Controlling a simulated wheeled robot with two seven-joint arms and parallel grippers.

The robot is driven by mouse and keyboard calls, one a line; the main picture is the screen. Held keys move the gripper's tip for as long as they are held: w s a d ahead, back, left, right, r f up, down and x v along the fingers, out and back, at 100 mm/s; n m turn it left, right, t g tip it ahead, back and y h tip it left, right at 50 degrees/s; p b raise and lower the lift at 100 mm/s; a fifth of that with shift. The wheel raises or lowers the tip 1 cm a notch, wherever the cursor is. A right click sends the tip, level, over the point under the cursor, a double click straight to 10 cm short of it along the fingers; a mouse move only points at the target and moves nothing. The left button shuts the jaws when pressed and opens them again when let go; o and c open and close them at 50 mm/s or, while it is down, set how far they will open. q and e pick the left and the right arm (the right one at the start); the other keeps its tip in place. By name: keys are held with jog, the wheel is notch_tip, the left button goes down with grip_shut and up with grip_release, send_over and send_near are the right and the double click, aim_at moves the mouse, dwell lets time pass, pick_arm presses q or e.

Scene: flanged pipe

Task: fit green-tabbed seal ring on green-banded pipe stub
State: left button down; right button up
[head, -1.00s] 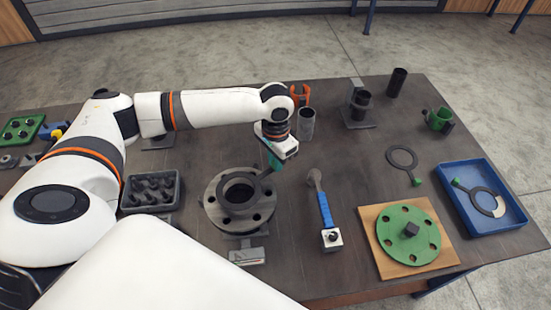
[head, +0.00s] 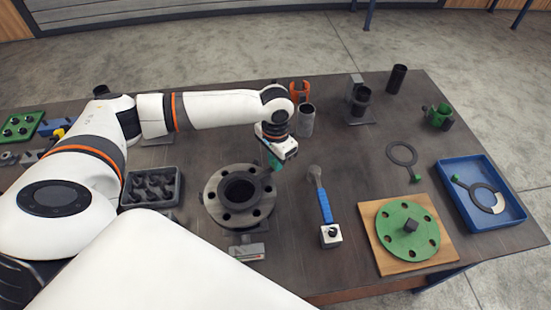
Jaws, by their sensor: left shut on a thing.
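My left gripper (head: 275,162) is shut, with green at its tip beside the back right of the grey flanged pipe (head: 225,212). The green looks like the tab of a dark seal ring (head: 262,180), whose thin ring lies over or around the black pipe stub (head: 238,192) in the flange's middle. I cannot tell whether the ring is seated or just above. No green band shows on the stub. Another dark ring with a green tab (head: 402,154) lies on the table, and one (head: 483,200) lies in the blue tray. My right gripper is not in view.
A blue-handled tool (head: 325,205) lies right of the flange. A green drilled disc (head: 395,240) sits on a wooden board. The blue tray (head: 513,212) stands at the right edge. A bin of dark bolts (head: 152,204) stands left. A grey cylinder (head: 306,122) stands behind the gripper.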

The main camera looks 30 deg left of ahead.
pick_arm(q)
jog(key=shift+f, duration=0.4)
jog(key=c, duration=1.3)
grip_release()
jog(key=shift+o, duration=0.2)
notch_tip(320, 180, up, 21)
jog(key=p, duration=0.6)
jog(key=shift+p, duration=0.35)
